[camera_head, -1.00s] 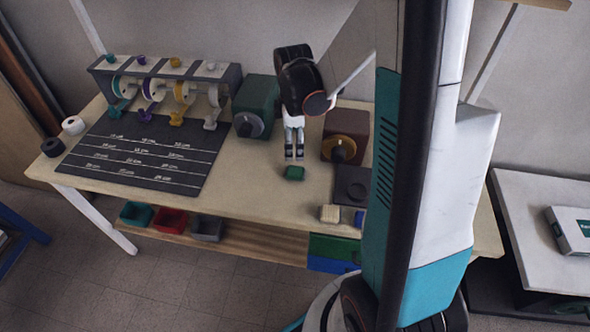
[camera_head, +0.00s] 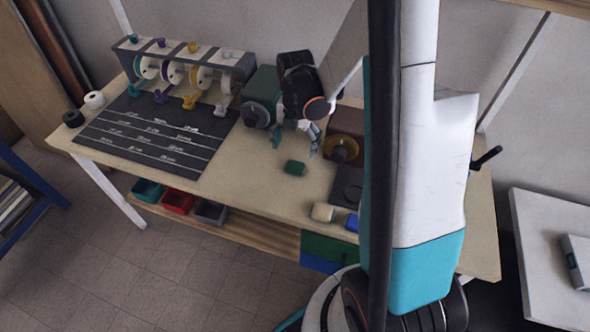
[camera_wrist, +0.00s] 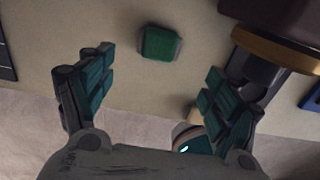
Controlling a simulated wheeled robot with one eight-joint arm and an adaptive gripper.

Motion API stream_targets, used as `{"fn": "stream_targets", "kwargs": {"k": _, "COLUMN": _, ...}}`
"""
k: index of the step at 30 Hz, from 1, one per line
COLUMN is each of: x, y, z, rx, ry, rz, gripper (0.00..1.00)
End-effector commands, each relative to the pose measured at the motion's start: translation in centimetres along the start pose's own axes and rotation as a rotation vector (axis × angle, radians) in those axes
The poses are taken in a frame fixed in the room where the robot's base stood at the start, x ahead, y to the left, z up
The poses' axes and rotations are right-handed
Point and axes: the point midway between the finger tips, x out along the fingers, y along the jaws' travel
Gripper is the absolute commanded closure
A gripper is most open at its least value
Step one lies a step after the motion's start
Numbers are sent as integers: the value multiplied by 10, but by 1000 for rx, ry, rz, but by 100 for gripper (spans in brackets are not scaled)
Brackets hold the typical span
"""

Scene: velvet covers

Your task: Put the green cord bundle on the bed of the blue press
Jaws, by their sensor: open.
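The green cord bundle (camera_head: 295,168) lies on the bare bench top, in front of the green box with a dial. It also shows in the wrist view (camera_wrist: 160,43), at top centre. My gripper (camera_head: 308,142) is above the bench, just behind and to the right of the bundle in the head view. In the wrist view its fingers (camera_wrist: 160,72) are spread wide and nothing is between them; the bundle lies beyond their tips. No blue press shows clearly. A small blue piece (camera_head: 352,222) is partly hidden by my arm, and I cannot tell what it belongs to.
The green box (camera_head: 262,92) and a brown box with a yellow dial (camera_head: 345,150) stand close to my gripper. A flat black block (camera_head: 347,190) and a beige piece (camera_head: 322,212) lie at right. A black marked mat (camera_head: 160,135) and spool rack (camera_head: 150,50) are at left.

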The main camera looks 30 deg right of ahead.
Motion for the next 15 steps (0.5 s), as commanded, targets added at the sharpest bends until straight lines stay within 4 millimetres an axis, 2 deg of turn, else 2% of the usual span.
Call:
{"fn": "stream_targets", "kwargs": {"k": 1, "x": 14, "y": 0, "z": 0, "rx": 0, "ry": 0, "rz": 0, "gripper": 18}}
{"fn": "stream_targets", "kwargs": {"k": 6, "x": 37, "y": 0, "z": 0, "rx": 1, "ry": 0, "rz": 0, "gripper": 18}}
{"fn": "stream_targets", "kwargs": {"k": 15, "x": 54, "y": 0, "z": 1, "rx": 2, "ry": 0, "rz": 0, "gripper": 18}}
